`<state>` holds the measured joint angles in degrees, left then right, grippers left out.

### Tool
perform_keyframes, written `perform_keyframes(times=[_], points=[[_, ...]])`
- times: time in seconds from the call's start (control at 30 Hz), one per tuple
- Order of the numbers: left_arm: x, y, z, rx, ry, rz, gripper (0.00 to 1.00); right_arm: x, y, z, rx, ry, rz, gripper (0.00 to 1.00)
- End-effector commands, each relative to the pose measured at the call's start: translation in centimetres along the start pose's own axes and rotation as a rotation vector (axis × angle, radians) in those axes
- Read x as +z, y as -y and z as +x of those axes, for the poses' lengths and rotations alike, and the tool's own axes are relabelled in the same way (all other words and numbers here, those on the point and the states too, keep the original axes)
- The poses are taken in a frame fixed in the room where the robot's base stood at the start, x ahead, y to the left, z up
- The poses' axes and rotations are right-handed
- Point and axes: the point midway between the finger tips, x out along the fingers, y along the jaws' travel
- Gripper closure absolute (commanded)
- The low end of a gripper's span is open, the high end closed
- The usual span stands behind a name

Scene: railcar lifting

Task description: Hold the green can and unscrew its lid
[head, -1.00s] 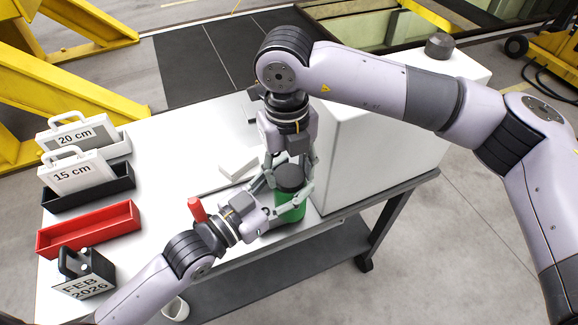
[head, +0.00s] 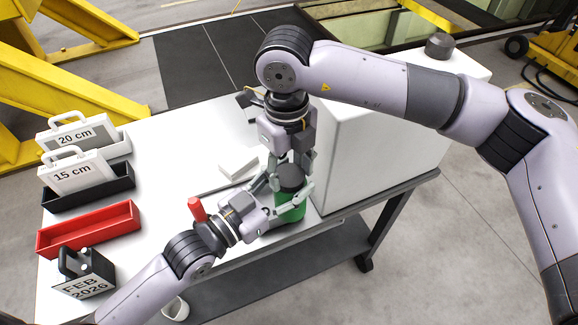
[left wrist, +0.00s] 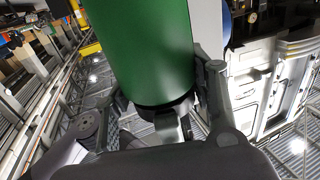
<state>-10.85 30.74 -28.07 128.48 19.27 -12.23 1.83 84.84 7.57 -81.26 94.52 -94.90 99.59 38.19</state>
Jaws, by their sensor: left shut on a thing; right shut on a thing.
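The green can (head: 292,212) stands upright near the front edge of the white table, with its dark grey lid (head: 290,178) on top. My left gripper (head: 284,208) comes in from the left and is shut on the green body. My right gripper (head: 290,184) points down from above, its fingers shut around the lid. In the left wrist view the green can (left wrist: 152,45) fills the upper middle between my left fingers (left wrist: 150,110), with a dark band at its lower end. The fingers partly hide the can and lid in the head view.
A large white box (head: 370,140) stands right of the can. A red tray (head: 90,228), a black tray (head: 95,190) holding a "15 cm" case (head: 72,172), and a date block (head: 85,275) line the left side.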

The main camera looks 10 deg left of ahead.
Motion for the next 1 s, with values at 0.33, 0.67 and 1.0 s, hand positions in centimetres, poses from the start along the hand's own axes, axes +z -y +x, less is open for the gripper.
perform_keyframes(times=[0.33,0.67,1.0], points=[[-0.1,0.0,0.0,0.000,-0.002,0.000,1.00,0.0,0.1,0.0,-0.001,0.000,0.003,0.34],[-0.1,0.0,0.0,0.000,-0.003,0.000,1.00,0.0,0.0,-0.2,0.000,0.000,0.003,0.33],[-0.1,0.0,0.0,0.000,-0.003,0.001,1.00,0.1,0.0,-4.0,-0.001,0.002,0.003,0.33]])
